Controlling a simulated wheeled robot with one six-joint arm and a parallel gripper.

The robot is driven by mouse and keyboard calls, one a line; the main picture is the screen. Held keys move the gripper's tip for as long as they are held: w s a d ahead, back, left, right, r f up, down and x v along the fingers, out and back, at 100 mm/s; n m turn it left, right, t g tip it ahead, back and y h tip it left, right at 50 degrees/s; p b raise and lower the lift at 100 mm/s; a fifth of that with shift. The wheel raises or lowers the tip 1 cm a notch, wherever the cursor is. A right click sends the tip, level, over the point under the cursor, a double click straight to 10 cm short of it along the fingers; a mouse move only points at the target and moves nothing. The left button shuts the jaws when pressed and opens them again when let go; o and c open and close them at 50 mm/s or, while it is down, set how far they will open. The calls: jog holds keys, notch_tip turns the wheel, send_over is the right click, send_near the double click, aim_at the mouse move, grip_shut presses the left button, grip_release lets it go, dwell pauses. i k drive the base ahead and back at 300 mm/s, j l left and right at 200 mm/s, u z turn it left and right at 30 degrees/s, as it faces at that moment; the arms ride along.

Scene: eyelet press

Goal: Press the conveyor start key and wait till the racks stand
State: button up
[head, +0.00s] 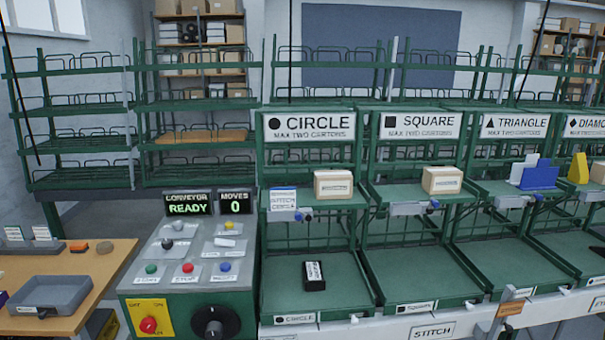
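The control box (190,285) stands at lower centre-left in the head view. A green key (151,269) is at the left of its front row, beside a red key (187,268) and a blue key (225,266); the small labels are hard to read. The conveyor display (187,204) reads READY and the moves display (235,202) reads 0. The green racks stand to the right: circle rack (310,125), square rack (423,122), triangle rack (515,125) and part of the diamond rack (588,126). My gripper is not in view.
A red switch (149,325) on a yellow plate and a black dial (213,322) are on the box front. A wooden table (110,265) with a grey tray (48,293) is at left. Cartons (333,185) sit on rack shelves; a black box (314,275) lies in the lower circle bay.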

aim_at(150, 268)
jog(key=k+l, duration=0.1)
jog(key=l, duration=0.15)
jog(key=u, duration=1.35)
jog(key=z, duration=1.3)
jog(key=u, duration=0.85)
